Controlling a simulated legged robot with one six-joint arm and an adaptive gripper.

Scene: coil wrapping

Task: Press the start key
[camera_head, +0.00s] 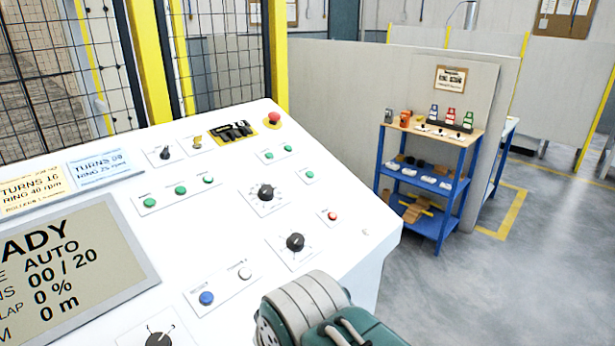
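The white control panel (240,200) slopes across the left and middle of the view. A blue key (206,298) and a white key (245,274) share a plate near its front edge. Green round keys or lamps (181,190) sit in a row higher up, with more green ones (288,148) to the right. The small labels are too blurred for me to tell which one is the start key. A grey and green part of my arm rises at the bottom centre, beside the panel's front edge. My gripper's fingers do not show.
A screen (70,265) reads "READY", "AUTO" and "00 / 20". Black knobs (295,242), a small red key (332,216) and a red emergency button (274,118) stand on the panel. Mesh fencing (225,60) is behind. A blue shelf (425,180) stands right, with open floor before it.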

